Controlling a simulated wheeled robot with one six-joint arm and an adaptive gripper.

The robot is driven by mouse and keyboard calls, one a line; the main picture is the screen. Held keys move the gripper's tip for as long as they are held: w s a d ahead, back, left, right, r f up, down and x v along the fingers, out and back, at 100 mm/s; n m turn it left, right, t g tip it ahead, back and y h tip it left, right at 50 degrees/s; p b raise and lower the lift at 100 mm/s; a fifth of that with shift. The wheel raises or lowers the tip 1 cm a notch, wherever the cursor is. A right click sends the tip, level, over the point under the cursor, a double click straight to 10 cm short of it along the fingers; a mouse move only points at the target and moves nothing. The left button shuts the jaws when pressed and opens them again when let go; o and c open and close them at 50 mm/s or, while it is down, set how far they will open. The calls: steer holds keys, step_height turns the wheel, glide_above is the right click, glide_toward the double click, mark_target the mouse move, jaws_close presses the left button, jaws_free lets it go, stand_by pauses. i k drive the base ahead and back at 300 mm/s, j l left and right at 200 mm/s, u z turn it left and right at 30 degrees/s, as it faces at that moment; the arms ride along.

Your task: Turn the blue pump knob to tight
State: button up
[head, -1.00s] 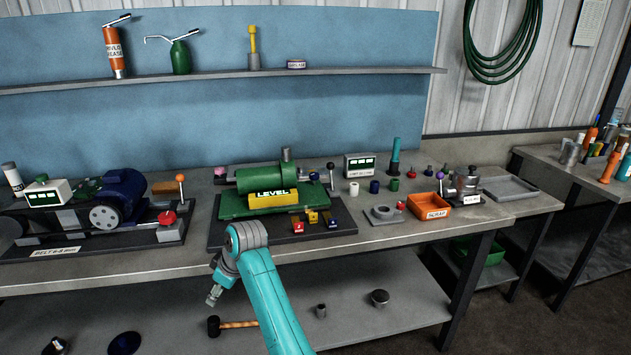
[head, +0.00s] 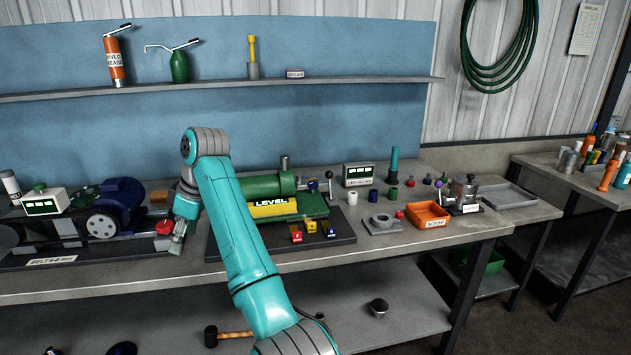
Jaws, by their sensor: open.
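The green pump (head: 268,187) with a yellow LEVEL plate stands on a dark base on the bench. At its front right sit small red (head: 296,235), yellow (head: 311,226) and blue knobs (head: 329,229) with labels too small to read. The blue knob is the rightmost, and its turn position cannot be read. My gripper (head: 177,244) points down over the bench, left of the pump, by the red knob of the belt machine. It is open and looks empty, apart from the blue knob. My teal arm hides the pump's left part.
The belt machine (head: 118,204) with its red knob (head: 164,227) stands close to my gripper. An orange scrap bin (head: 428,214), a grey ring block (head: 382,222) and small parts are to the right. A shelf (head: 340,84) runs along the back wall.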

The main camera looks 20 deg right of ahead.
mark_target(313, 185)
steer(key=i+l, duration=0.25)
steer(key=l, duration=0.2)
steer(key=i+l, duration=0.55)
steer(key=l, duration=0.3)
steer(key=i+l, duration=0.25)
steer(key=l, duration=0.15)
steer(key=i+l, duration=0.3)
steer(key=l, duration=0.15)
steer(key=j, duration=0.25)
